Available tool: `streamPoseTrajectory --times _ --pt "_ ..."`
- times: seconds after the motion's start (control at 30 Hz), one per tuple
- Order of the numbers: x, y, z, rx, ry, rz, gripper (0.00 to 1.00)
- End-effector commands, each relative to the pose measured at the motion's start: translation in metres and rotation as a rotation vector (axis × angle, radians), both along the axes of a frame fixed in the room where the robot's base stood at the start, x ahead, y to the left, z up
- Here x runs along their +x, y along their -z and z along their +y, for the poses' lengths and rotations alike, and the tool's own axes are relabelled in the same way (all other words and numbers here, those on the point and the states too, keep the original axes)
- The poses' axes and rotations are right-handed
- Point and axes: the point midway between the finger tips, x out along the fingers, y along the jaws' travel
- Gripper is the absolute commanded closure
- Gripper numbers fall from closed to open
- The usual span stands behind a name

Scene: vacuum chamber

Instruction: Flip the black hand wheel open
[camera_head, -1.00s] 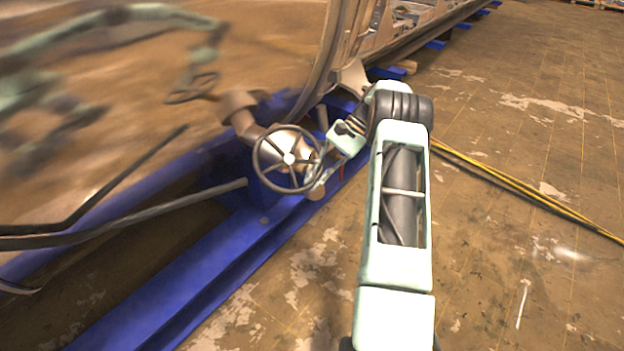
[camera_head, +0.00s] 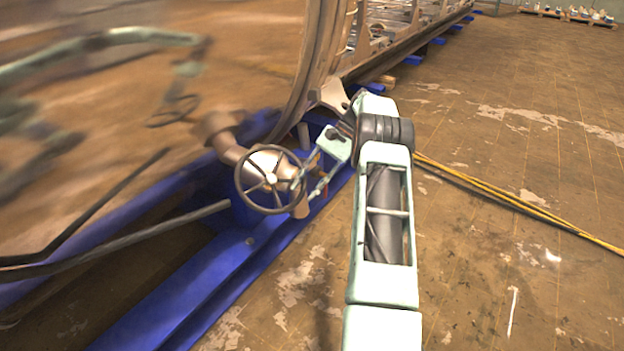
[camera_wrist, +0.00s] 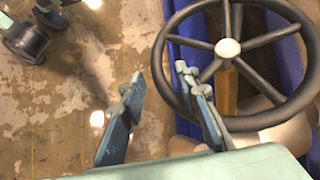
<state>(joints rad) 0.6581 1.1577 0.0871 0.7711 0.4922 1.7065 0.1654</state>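The black hand wheel (camera_head: 271,179) has a round dark rim, several spokes and a pale hub, and sits on a brownish metal valve pipe. In the wrist view the wheel (camera_wrist: 228,48) fills the upper right. My gripper (camera_wrist: 162,76) is open and empty, its two fingers apart at the wheel's left side. In that picture the left part of the rim lies between the fingertips, with the right finger overlapping the wheel. I cannot tell whether either finger touches it. In the head view my gripper (camera_head: 314,176) is small, just right of the wheel.
A blue frame beam (camera_head: 165,305) runs under the valve. A grey bar (camera_head: 130,238) reaches toward it from the left. The big shiny chamber wall (camera_head: 240,60) stands behind and mirrors the arm. Yellow cables (camera_head: 500,198) lie on the otherwise open floor at right.

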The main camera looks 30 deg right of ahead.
Motion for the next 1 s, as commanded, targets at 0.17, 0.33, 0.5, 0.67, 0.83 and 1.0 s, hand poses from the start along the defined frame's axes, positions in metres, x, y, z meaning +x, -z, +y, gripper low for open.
streamPoseTrajectory --times 0.17,0.33,0.5,0.67,0.83,1.0 --pt "0.001 -0.014 -0.015 -0.001 0.000 -0.001 0.70" --pt "0.001 -0.023 -0.023 -0.001 0.000 -0.002 0.70" --pt "0.001 -0.026 -0.025 -0.001 0.000 0.000 0.70" --pt "0.001 -0.026 -0.025 -0.001 0.000 0.001 0.70" --pt "0.001 -0.026 -0.025 -0.001 0.001 0.001 0.70" --pt "0.001 -0.026 -0.025 -0.001 0.000 0.000 0.70"
